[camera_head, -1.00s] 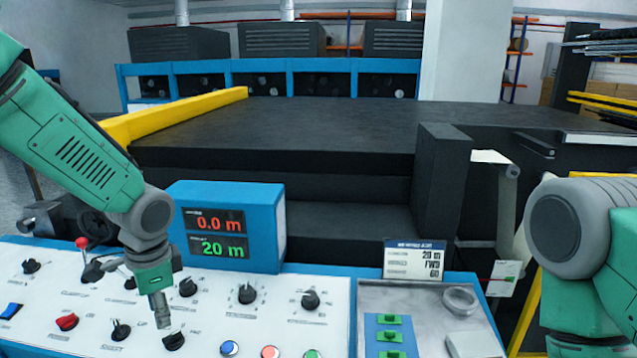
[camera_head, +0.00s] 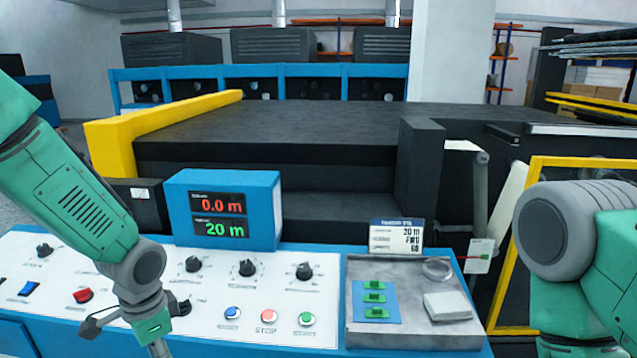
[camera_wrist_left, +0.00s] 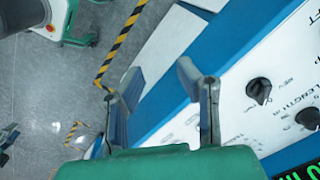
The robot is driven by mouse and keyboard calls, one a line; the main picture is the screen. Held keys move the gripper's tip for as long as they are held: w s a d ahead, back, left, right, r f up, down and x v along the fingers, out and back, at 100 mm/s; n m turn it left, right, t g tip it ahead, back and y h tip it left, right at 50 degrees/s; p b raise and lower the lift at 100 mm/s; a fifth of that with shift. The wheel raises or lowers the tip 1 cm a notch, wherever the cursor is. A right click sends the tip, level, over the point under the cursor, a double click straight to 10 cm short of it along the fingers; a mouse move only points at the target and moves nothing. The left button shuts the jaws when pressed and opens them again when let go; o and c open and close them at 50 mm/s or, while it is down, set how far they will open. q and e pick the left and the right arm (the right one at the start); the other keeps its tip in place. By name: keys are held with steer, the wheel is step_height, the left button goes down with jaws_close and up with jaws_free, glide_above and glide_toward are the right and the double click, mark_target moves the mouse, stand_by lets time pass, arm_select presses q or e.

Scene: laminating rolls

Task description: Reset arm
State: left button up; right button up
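My left arm (camera_head: 75,200) comes in from the left. Its gripper (camera_head: 125,338) hangs low over the front of the white control panel (camera_head: 240,320). The left wrist view shows its two fingers (camera_wrist_left: 160,90) spread apart with nothing between them. Below them are the panel's edge and the grey floor. My right arm (camera_head: 570,240) shows at the right edge, folded, with its gripper out of view.
The panel carries black knobs (camera_head: 246,267), a red switch (camera_head: 82,295) and blue, red and green buttons (camera_head: 268,316). A blue display box (camera_head: 225,180) reads 0.0 m and 20 m. A metal tray (camera_head: 408,334) holds green pieces. A dark machine bed lies behind.

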arm_select(q)
steer(key=s+d+f+n+h+b, duration=0.1)
steer(key=s+f+n+b, duration=0.15)
steer(key=s+f, duration=0.5)
steer(key=s+d+f+n+b, duration=0.1)
steer(key=s+f+b, duration=0.3)
steer(key=f, duration=0.7)
steer(key=s+a+f+n+b, duration=0.1)
steer(key=s+f+n+b, duration=0.1)
steer(key=s+f, duration=0.3)
steer(key=s+a+f+n+b, duration=0.1)
steer(key=s+f, duration=0.4)
steer(key=s, duration=0.6)
steer(key=shift+s+a+n+y+b, duration=0.25)
steer(key=shift+n+b, duration=0.2)
steer(key=shift+n, duration=0.5)
